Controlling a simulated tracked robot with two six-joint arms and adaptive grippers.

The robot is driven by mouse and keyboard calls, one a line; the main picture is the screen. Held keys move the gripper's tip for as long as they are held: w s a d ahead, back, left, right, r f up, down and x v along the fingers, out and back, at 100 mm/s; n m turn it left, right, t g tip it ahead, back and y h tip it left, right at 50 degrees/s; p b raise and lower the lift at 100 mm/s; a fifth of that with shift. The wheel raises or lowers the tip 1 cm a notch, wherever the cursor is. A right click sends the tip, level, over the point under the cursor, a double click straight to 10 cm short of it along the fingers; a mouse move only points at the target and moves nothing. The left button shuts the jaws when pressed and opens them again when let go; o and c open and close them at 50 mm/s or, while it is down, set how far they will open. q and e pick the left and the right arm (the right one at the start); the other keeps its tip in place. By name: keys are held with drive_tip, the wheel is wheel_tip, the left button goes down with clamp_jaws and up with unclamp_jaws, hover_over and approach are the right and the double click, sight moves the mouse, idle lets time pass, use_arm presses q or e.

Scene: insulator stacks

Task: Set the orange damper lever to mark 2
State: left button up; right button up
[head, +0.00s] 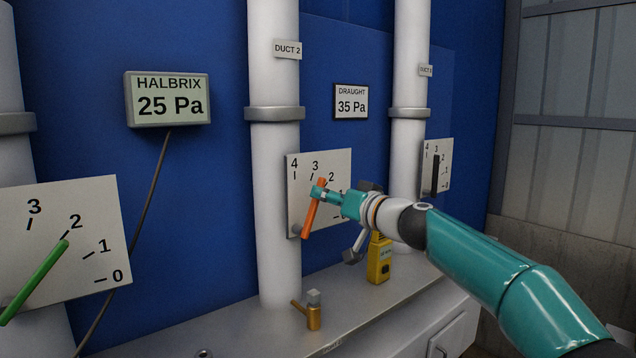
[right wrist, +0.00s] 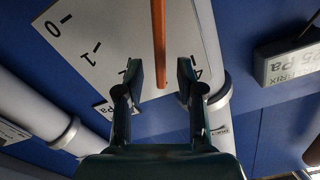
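The orange damper lever (head: 311,214) is on the white dial plate (head: 294,177) at the middle duct. It tilts up and right from its pivot, and its tip is near the gap between marks 3 and 2; my gripper partly covers that area. In the right wrist view the orange lever (right wrist: 158,35) comes in from the top, between the fingers. My right gripper (head: 318,193) is at the lever's upper end. In the wrist view the gripper (right wrist: 160,72) is open, with a gap on each side of the lever. My left gripper is not in view.
A green lever (head: 36,280) points near 2 on the left plate. A black lever (head: 435,175) is on the right plate. On the ledge (head: 240,325) are a yellow device (head: 379,259) and a brass fitting (head: 313,316). White ducts (head: 275,70) stand along the blue wall.

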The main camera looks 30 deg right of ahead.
drive_tip(key=shift+w+a+p, duration=0.15)
drive_tip(key=shift+w+p, duration=0.45)
drive_tip(key=shift+w, duration=1.1)
clamp_jaws()
